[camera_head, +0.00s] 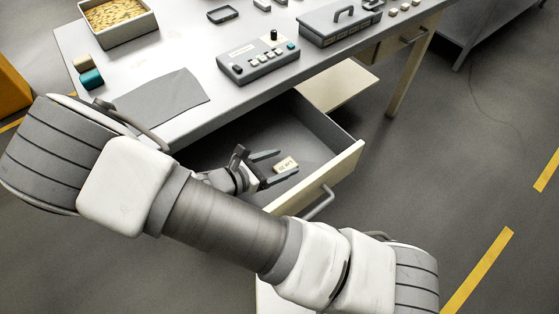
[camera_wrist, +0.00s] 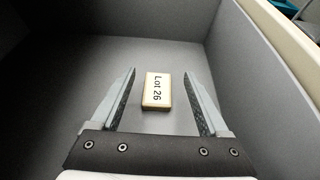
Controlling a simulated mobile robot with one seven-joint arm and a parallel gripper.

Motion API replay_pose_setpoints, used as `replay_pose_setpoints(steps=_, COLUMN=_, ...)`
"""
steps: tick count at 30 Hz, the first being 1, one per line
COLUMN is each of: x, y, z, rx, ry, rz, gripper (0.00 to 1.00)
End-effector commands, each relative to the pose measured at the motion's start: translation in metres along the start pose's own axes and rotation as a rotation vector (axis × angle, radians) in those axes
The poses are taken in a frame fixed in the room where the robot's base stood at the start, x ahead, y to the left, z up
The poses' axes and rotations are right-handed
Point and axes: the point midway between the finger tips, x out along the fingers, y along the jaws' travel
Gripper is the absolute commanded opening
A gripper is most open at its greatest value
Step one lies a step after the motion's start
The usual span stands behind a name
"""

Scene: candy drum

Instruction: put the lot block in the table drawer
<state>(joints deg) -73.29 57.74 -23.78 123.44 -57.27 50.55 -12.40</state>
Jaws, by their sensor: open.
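The lot block (camera_wrist: 157,90) is a small pale wooden block with a white face reading "Lot 26". It lies on the grey floor of the open table drawer, and also shows in the head view (camera_head: 285,165). The drawer (camera_head: 330,178) is pulled out from under the table, with a pale wooden front and a grey bar handle. My gripper (camera_wrist: 158,88) is open inside the drawer, its two fingers on either side of the block with a gap on each side. In the head view my gripper (camera_head: 281,164) reaches in over the drawer's left side.
The white table (camera_head: 190,60) holds a control box with buttons (camera_head: 258,62), a grey case (camera_head: 340,22), a grey mat (camera_head: 160,103) and a bin of yellow pieces (camera_head: 150,30). The drawer floor around the block is clear. The drawer walls stand close around my gripper.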

Motion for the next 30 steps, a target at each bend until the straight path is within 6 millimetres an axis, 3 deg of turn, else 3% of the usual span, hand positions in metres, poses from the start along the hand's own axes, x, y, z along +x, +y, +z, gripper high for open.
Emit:
replay_pose_setpoints(steps=2, x=-0.004, y=-0.003, z=0.006, rx=-0.011, ry=-0.004, rz=-0.001, gripper=0.78)
replay_pose_setpoints(steps=9, x=-0.05, y=-0.001, z=0.006, rx=-0.005, ry=-0.001, rz=0.001, gripper=0.78)
replay_pose_setpoints(steps=15, x=-0.073, y=0.0, z=0.006, rx=-0.004, ry=-0.001, rz=0.001, gripper=0.78)
replay_pose_setpoints(steps=23, x=-0.077, y=-0.001, z=0.008, rx=0.012, ry=0.01, rz=-0.013, gripper=0.78)
replay_pose_setpoints(steps=30, x=-0.073, y=-0.01, z=0.042, rx=0.203, ry=0.146, rz=-0.16, gripper=0.78)
